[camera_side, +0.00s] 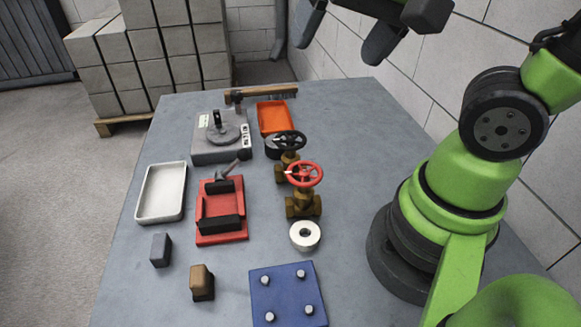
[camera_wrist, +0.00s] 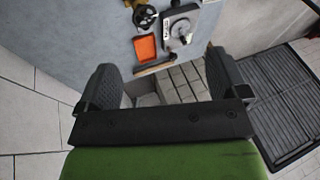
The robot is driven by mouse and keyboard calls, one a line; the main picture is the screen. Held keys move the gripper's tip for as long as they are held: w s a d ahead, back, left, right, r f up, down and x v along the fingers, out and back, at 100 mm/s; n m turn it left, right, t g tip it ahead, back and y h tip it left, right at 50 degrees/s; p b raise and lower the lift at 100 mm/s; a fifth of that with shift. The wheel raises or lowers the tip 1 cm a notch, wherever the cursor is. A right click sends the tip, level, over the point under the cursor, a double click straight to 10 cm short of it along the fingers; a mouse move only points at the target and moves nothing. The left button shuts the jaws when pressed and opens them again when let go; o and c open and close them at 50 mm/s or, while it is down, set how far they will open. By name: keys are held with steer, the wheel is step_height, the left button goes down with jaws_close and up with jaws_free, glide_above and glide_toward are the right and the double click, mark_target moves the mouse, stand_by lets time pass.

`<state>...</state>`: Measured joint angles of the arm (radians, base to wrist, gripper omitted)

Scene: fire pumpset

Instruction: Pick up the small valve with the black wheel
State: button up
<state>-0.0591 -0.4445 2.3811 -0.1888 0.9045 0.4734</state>
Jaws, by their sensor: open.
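The small brass valve (camera_side: 287,166) with the black wheel (camera_side: 290,140) stands upright on the grey table, just behind a brass valve with a red wheel (camera_side: 304,174). The red-wheeled valve partly hides its lower body. In the wrist view the black wheel (camera_wrist: 145,17) shows near the top edge. My gripper (camera_side: 343,37) is high above the table's far right side, apart from the valve. Its two dark fingers are spread wide and empty; they also show in the wrist view (camera_wrist: 163,75).
A white tray (camera_side: 162,192), a white roll (camera_side: 305,235) and a blue pegged block (camera_side: 287,291) lie nearer. A wall borders the right.

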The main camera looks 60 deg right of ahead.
steer(key=w+f+m+g+h, duration=0.2)
steer(key=w+f+m+g, duration=0.1)
steer(key=w+f+m, duration=0.25)
steer(key=m+g+h, duration=0.2)
steer(key=m+h, duration=0.1)
steer(key=m, duration=0.2)
glide_toward(290, 137)
steer(key=f, duration=0.2)
steer(key=x, duration=1)
steer(key=shift+d, duration=0.35)
steer(key=shift+c, duration=0.4)
steer(key=shift+r, duration=0.1)
steer(key=c, duration=1.6)
steer(key=shift+r, duration=0.1)
